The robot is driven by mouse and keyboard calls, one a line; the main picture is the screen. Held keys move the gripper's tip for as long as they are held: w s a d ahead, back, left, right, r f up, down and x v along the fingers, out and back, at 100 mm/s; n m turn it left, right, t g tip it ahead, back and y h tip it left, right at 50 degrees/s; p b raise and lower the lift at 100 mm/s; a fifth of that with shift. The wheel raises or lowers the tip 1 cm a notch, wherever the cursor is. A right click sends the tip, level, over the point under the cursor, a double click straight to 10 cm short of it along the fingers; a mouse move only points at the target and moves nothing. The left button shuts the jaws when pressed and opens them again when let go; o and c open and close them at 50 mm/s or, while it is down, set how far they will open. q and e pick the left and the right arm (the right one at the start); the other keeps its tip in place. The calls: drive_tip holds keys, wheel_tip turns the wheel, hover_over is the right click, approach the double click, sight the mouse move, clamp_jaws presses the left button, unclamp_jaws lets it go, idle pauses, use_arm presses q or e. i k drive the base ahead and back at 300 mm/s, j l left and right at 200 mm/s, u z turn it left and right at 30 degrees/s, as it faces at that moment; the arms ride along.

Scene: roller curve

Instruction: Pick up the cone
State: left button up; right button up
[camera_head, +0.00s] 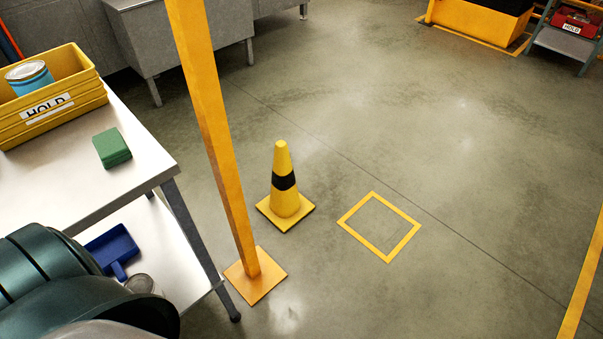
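A yellow cone (284,190) with a black band stands upright on its square yellow base on the grey floor. It is just right of a yellow post, near the middle of the camera_head view. Neither gripper shows in this view, so I cannot see where they are relative to the cone. A dark green rounded form, which may be part of my own body, fills the lower left corner.
The yellow post (217,130) rises from a floor plate beside the cone. A table (75,185) at left bears a yellow HOLD bin (60,115) and a green block (112,148). A yellow floor square (399,247) lies right of the cone, with clear floor around.

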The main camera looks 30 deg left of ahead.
sight(285, 206)
drive_tip(key=i+u, duration=0.15)
drive_tip(key=i, duration=0.3)
drive_tip(key=i+l+u, duration=0.1)
drive_tip(key=i, duration=0.35)
drive_tip(key=i+l+u, duration=0.15)
drive_tip(key=i, duration=0.3)
drive_tip(key=i+l+u, duration=0.2)
drive_tip(key=i+u, duration=0.25)
drive_tip(key=i+l+u, duration=0.65)
drive_tip(key=u, duration=0.2)
drive_tip(key=i+l+u, duration=0.1)
drive_tip(key=l, duration=0.15)
drive_tip(key=i+l+u, duration=0.1)
drive_tip(key=l, duration=0.15)
